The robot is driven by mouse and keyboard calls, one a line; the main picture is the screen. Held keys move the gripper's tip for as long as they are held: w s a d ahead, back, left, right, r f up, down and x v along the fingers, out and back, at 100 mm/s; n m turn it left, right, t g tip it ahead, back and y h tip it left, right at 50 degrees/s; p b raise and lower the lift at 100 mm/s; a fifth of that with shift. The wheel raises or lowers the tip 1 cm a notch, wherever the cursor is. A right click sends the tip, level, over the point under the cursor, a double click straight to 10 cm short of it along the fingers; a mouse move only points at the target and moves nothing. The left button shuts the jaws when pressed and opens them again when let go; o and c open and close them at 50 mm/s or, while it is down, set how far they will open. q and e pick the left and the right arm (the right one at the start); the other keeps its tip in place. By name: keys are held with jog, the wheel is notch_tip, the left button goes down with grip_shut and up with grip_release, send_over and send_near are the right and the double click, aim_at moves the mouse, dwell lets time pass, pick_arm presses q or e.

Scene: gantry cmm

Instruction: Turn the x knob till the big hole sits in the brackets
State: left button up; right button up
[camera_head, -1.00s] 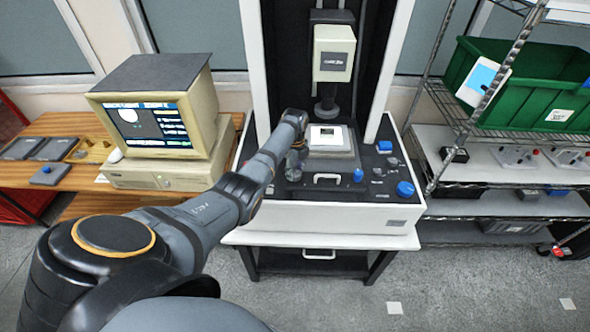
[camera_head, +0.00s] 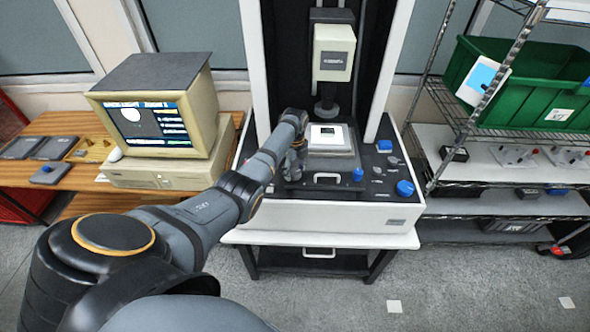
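The measuring machine (camera_head: 330,212) stands ahead, with a pale stage (camera_head: 330,137) under its vertical head. Blue knobs show at the front of the stage (camera_head: 358,174) and on the right of the deck (camera_head: 405,188). The monitor (camera_head: 150,125) at left shows a white round shape, the big hole (camera_head: 126,114), in the upper left of its dark picture; the brackets are too small to make out. My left gripper (camera_head: 293,168) points down at the left side of the stage. Its fingertips and any knob between them are too small and hidden to tell. My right gripper is out of view.
A wooden desk (camera_head: 75,180) with grey boxes and the computer stands at left. A wire shelf with a green bin (camera_head: 520,85) stands at right. The machine's head (camera_head: 333,55) hangs over the stage. Grey floor is open in front.

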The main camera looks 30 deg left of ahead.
aim_at(295, 172)
pick_arm(q)
jog(key=shift+r, duration=0.15)
notch_tip(295, 172, up, 12)
jog(key=shift+f, duration=0.1)
dwell(0.4)
dwell(0.3)
